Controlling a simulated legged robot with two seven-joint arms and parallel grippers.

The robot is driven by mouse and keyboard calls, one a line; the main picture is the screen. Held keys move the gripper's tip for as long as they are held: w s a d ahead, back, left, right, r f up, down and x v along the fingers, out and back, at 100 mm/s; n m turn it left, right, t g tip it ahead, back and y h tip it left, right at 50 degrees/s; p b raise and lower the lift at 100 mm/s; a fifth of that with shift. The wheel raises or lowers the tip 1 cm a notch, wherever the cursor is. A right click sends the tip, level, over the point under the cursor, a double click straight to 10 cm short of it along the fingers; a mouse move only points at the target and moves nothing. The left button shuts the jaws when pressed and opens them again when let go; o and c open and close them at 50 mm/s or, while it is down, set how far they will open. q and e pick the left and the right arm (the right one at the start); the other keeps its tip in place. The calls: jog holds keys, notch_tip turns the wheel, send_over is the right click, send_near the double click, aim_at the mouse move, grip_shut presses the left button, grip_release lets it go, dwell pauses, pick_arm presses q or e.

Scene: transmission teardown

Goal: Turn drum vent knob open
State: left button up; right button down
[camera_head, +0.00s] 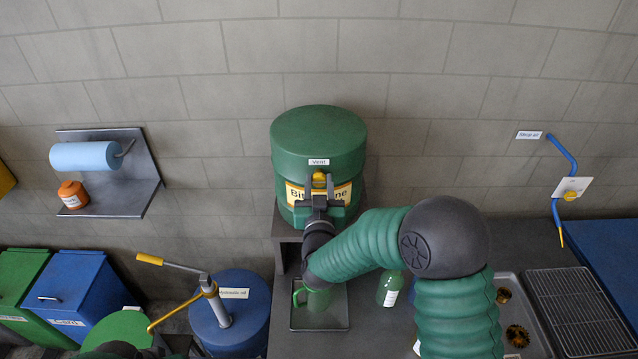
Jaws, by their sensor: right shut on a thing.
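The green drum (318,130) stands on a dark stand against the block wall, with a "Vent" label (319,162) on its upper front. The yellow vent knob (319,177) sits just below the label and is partly hidden by my right gripper (319,184). The right gripper reaches up to the drum's front and is shut on the knob. Its fingers and wrist cover part of the yellow drum label. I cannot tell the knob's exact angle. My left gripper is not visible.
A green mug (316,298) stands in a dark tray (338,318) below the drum, with a green bottle (389,289) beside it. A blue drum with a hand pump (222,312) stands left. A sink with a grate (577,308) is at the right.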

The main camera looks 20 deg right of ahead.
jog(key=shift+a, duration=0.2)
jog(key=shift+d+n+b, duration=0.25)
jog(key=shift+n+b, duration=0.25)
jog(key=shift+n, duration=0.8)
jog(key=n, duration=0.1)
jog(key=n+b, duration=0.1)
jog(key=shift+a+n, duration=0.25)
jog(key=shift+n, duration=0.05)
jog(key=n, duration=0.3)
jog(key=shift+n, duration=0.3)
jog(key=n, duration=0.4)
jog(key=shift+n+p, duration=0.3)
jog(key=shift+p, duration=0.1)
jog(key=n+p, duration=0.1)
jog(key=n, duration=0.3)
jog(key=shift+f, duration=0.15)
jog(key=shift+n+p, duration=0.3)
jog(key=shift+f, duration=0.2)
